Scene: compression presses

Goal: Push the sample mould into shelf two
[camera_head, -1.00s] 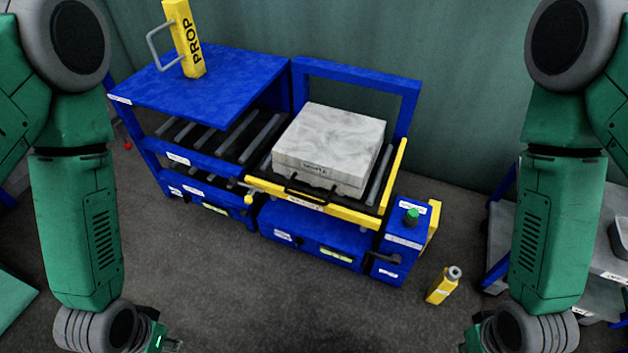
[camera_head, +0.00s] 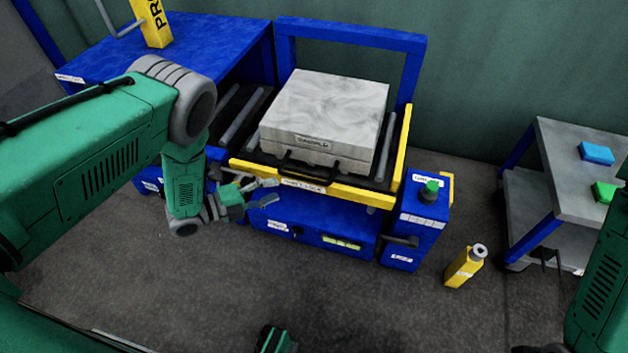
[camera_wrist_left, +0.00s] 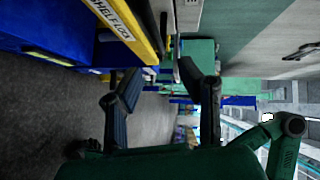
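The sample mould (camera_head: 325,107) is a square, pale marbled block with a label and a black handle on its front. It rests on the roller bed of the blue press station, behind a yellow front bar (camera_head: 345,190). That bar also shows in the left wrist view (camera_wrist_left: 130,22), with a label reading like "SHELF LOCK". My left gripper (camera_head: 271,192) is open and empty, just in front of the bar's left end, below and left of the handle. Its two spread fingers show in the left wrist view (camera_wrist_left: 160,97). My right gripper is out of view. I cannot tell which shelf is shelf two.
A control box (camera_head: 416,225) with a green button stands at the right end. A yellow bottle (camera_head: 464,267) and grey cart (camera_head: 580,165) are further right.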

